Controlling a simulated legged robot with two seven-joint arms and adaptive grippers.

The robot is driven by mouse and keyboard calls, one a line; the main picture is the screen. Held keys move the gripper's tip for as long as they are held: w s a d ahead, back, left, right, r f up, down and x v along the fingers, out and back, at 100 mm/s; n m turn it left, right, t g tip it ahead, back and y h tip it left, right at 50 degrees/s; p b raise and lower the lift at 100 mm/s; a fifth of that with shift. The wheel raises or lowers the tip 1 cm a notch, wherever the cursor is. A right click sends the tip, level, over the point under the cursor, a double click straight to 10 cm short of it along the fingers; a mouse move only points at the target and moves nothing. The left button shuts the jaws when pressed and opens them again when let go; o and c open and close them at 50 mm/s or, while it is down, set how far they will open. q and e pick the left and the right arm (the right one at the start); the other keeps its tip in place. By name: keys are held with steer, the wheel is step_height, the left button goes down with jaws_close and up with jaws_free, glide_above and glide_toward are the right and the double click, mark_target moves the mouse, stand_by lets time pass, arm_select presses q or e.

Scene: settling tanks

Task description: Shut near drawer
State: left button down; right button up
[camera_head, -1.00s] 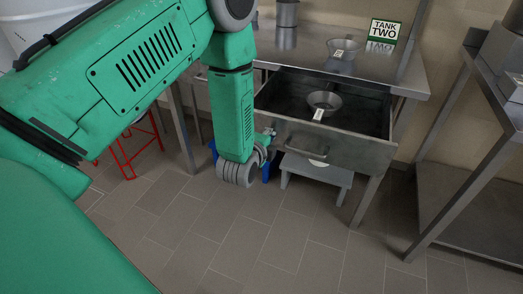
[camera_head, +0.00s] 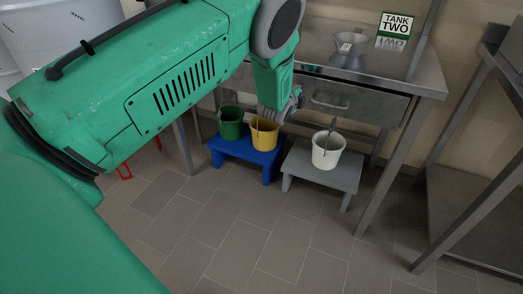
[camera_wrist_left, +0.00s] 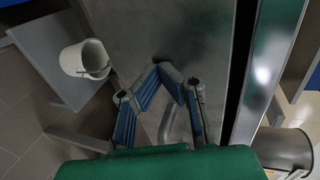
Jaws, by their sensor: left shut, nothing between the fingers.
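The near drawer (camera_head: 375,104) is a grey metal drawer under the steel table. Its front sits in or almost in line under the table edge, and its inside is hidden. I cannot tell if a small gap is left. Its bar handle (camera_head: 328,104) is on the front. My left gripper (camera_head: 294,103) is shut and empty, at the left part of the drawer front near the handle. In the left wrist view, the shut fingers (camera_wrist_left: 168,76) are against or just before the drawer front (camera_wrist_left: 130,30), beside the handle (camera_wrist_left: 167,125); contact is unclear.
The steel table top (camera_head: 420,75) holds a metal funnel (camera_head: 349,50) and a "TANK TWO" sign (camera_head: 396,23). Below are a blue stool (camera_head: 240,150) with green (camera_head: 231,124) and yellow (camera_head: 265,136) buckets, and a grey stool (camera_head: 335,176) with a white bucket (camera_head: 327,152). The front floor is clear.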

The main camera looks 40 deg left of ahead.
arm_select(q)
steer(key=shift+w+a+r, duration=0.15)
steer(key=shift+w, duration=0.8)
arm_select(e)
steer(key=shift+w+f, duration=0.25)
steer(key=shift+w, duration=0.2)
